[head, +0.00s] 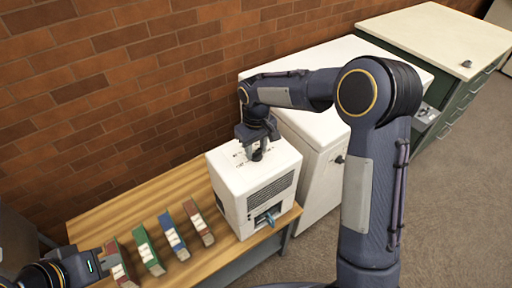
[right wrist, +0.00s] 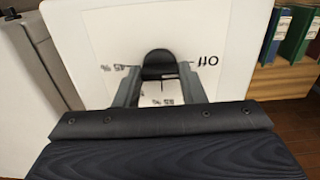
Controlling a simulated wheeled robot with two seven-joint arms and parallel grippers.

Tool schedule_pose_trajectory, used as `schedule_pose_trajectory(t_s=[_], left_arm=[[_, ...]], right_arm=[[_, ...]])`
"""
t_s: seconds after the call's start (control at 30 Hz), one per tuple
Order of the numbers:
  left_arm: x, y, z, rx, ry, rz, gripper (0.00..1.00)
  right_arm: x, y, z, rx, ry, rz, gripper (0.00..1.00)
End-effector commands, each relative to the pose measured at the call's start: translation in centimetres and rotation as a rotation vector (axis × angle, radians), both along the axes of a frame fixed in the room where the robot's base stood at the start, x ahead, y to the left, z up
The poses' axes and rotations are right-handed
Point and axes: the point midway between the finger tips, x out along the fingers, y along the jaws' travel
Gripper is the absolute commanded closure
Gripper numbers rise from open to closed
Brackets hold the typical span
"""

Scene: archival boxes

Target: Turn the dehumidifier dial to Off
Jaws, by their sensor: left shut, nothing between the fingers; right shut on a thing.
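The white dehumidifier (head: 232,180) stands at the right end of the wooden table. My right gripper (head: 257,155) reaches down to its top panel. In the right wrist view, my right gripper (right wrist: 159,82) is shut on the black dial (right wrist: 158,60), one finger on each side. The panel's lettering appears upside down there: the Off mark (right wrist: 208,60) lies right of the dial, and percent marks lie left of and below it. I cannot tell which mark the dial points at. My left gripper (head: 104,260) is shut and empty at the lower left, by a red box.
Several upright archival boxes, including a green one (head: 148,250) and a blue one (head: 173,236), stand on the table (head: 130,206) left of the dehumidifier. A white cabinet (head: 305,150) stands close on its right. A brick wall runs behind.

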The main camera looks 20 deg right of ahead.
Motion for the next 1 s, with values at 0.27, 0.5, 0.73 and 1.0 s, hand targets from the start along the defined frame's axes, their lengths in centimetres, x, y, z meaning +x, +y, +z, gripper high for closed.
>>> schedule_pose_trajectory(t_s=[0.27,0.5,0.73,1.0], left_arm=[[0.0,0.0,0.0,0.0,0.0,0.0,1.0],[0.0,0.0,0.0,0.0,0.0,0.0,1.0],[0.0,0.0,0.0,0.0,0.0,0.0,1.0],[0.0,0.0,-0.3,0.0,0.0,0.0,1.0]], right_arm=[[0.1,0.0,0.1,0.0,-0.004,0.004,0.86],[0.1,0.0,0.1,0.0,-0.003,0.003,0.42],[0.0,0.0,0.1,-0.001,-0.001,0.003,0.42],[0.1,0.1,3.1,0.001,-0.007,0.002,0.42]])
